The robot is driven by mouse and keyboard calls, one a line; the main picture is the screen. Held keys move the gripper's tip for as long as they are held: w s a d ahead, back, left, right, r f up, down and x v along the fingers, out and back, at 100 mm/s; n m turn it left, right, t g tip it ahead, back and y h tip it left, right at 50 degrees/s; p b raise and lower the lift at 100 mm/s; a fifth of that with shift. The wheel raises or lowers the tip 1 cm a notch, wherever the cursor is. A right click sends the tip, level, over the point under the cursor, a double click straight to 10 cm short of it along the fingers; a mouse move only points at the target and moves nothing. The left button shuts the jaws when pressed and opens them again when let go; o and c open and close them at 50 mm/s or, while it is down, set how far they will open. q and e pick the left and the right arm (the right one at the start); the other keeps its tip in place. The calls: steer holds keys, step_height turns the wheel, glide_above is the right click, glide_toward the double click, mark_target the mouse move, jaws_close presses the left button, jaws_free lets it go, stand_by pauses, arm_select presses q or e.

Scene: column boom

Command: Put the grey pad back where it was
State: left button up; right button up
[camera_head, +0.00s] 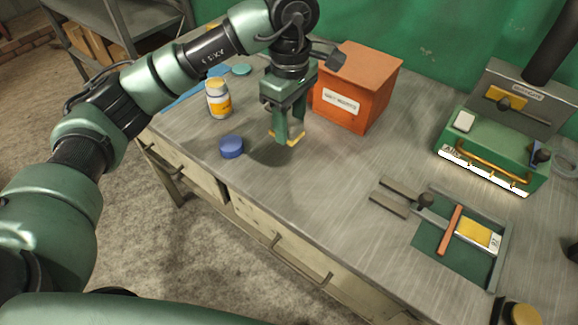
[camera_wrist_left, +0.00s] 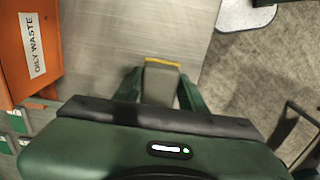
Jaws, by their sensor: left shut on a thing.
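The grey pad (camera_wrist_left: 160,85) is between the fingers of my left gripper (camera_head: 287,137) and has a yellow edge at its far end. In the head view the fingers hide most of it, and only a yellow edge (camera_head: 298,137) shows at their tips. My left gripper is shut on the pad and points down over the workbench (camera_head: 300,185), just in front of the orange box (camera_head: 352,90). I cannot tell whether the pad touches the bench. My right gripper is not in view.
A green machine (camera_head: 493,148) stands at the right. A fixture tray (camera_head: 427,238) with an orange bar lies front right. The bench middle is clear.

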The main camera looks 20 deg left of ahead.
arm_select(q)
steer(key=p, duration=0.1)
glide_above(290, 176)
step_height(290, 176, down, 9)
steer(key=shift+f, duration=0.2)
step_height(290, 176, down, 4)
steer(key=shift+a+f+p, duration=0.1)
steer(key=shift+f+p, duration=0.05)
steer(key=shift+p, duration=0.4)
steer(key=shift+f, duration=0.1)
steer(key=o, duration=1.2)
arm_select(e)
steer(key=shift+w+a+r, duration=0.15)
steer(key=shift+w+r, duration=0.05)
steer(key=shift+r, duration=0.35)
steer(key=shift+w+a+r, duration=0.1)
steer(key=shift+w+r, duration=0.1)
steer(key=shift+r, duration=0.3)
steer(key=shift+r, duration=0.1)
arm_select(q)
steer(key=shift+w+r, duration=0.1)
steer(key=shift+r, duration=0.2)
step_height(290, 176, up, 12)
steer(key=shift+f+b, duration=0.15)
steer(key=shift+b, duration=0.9)
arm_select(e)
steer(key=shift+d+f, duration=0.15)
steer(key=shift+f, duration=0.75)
